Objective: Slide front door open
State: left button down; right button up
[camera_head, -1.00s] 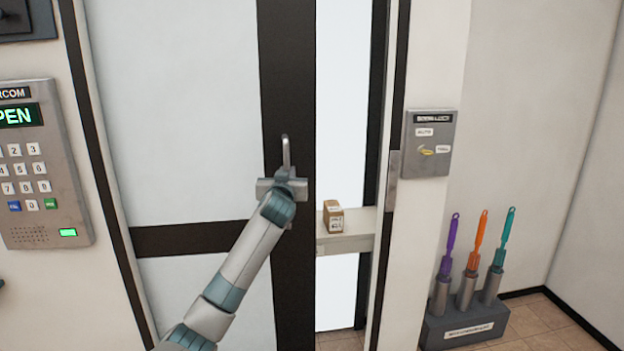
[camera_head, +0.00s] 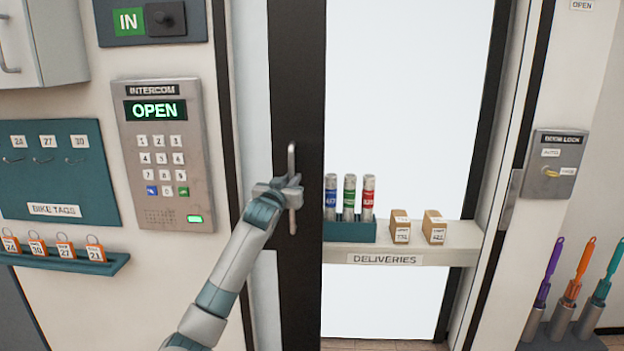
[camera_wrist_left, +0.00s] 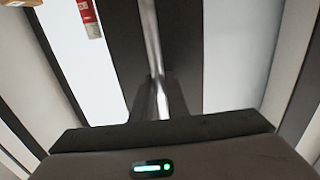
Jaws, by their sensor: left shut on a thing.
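The front door is a sliding door with a dark frame (camera_head: 297,90) and pale panel, standing well open toward the left in the head view. Its vertical metal handle (camera_head: 292,160) is on the dark edge. My left gripper (camera_head: 290,190) is shut on the handle. In the left wrist view the handle (camera_wrist_left: 151,40) runs down between the fingers of my left gripper (camera_wrist_left: 158,105). My right gripper is not in view.
Through the opening, a deliveries shelf (camera_head: 455,240) holds several coloured tubes (camera_head: 349,198) and two small boxes (camera_head: 433,226). An intercom (camera_head: 165,150) reading OPEN is on the left wall. A door lock box (camera_head: 552,165) is on the right wall, above several coloured-handled tools (camera_head: 583,262).

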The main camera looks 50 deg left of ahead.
pick_arm(q)
jog(key=shift+s+a+f, duration=0.1)
jog(key=shift+s+a, duration=0.25)
jog(key=shift+s, duration=0.05)
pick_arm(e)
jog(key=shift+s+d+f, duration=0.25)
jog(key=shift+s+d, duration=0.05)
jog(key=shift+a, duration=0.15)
pick_arm(q)
jog(key=c, duration=1.7)
grip_release()
jog(key=shift+c, duration=0.2)
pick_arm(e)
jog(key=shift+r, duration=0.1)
pick_arm(q)
jog(key=shift+s, duration=0.15)
jog(key=b+v, duration=0.3)
jog(key=v, duration=1.4)
jog(key=shift+s, duration=0.15)
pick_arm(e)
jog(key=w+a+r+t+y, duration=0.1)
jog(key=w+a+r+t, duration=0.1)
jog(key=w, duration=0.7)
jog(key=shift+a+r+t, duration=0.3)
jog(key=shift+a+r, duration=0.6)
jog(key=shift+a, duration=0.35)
